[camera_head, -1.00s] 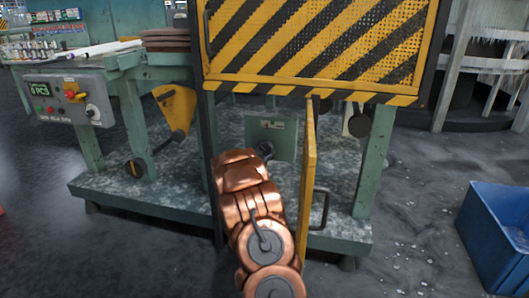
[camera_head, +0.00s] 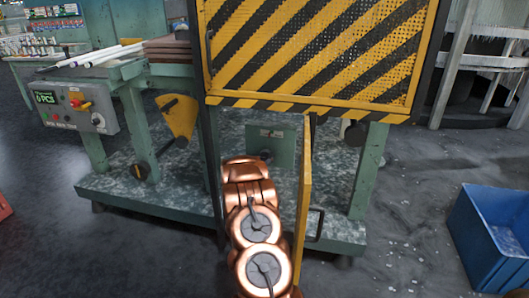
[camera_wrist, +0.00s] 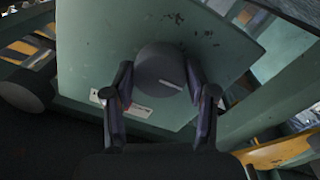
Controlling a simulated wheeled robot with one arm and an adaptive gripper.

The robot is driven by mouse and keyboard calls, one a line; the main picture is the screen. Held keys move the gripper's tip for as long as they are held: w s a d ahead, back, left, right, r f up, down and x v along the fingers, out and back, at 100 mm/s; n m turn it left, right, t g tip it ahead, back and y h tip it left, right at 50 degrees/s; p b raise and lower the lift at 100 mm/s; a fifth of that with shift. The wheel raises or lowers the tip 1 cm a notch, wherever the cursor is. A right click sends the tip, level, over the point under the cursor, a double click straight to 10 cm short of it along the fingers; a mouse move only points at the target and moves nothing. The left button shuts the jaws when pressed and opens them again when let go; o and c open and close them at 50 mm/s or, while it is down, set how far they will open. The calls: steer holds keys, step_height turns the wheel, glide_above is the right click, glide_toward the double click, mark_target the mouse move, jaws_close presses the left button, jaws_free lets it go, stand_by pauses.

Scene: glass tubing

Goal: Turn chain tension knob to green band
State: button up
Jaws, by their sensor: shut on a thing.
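The knob (camera_wrist: 158,74) is a dark, round cap with a pale pointer line, on a green panel (camera_wrist: 228,40) in the wrist view. My gripper (camera_wrist: 160,92) has one finger on each side of the knob and is shut on it. The pointer line slopes down toward the right finger. A white label strip (camera_wrist: 140,109) is partly covered by the knob and fingers; I cannot make out a green band. In the head view the panel (camera_head: 285,142) sits low inside the machine frame, and the dark knob (camera_head: 266,155) shows only small beyond my arm.
A yellow door (camera_head: 304,205) with a dark handle stands open just right of my arm. A yellow-black striped guard (camera_head: 320,50) hangs above. A control box (camera_head: 75,108) is at left, a blue bin (camera_head: 490,240) at right. The floor between machine and bin is mostly clear.

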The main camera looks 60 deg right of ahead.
steer(key=n+p, duration=0.4)
steer(key=n, duration=0.1)
steer(key=shift+s+n+p, duration=0.1)
steer(key=shift+n+p, duration=0.2)
steer(key=shift+p, duration=0.1)
stand_by(0.3)
steer(key=o, duration=1.2)
steer(key=shift+c, duration=0.2)
steer(key=v, duration=1.2)
steer(key=shift+f, duration=0.1)
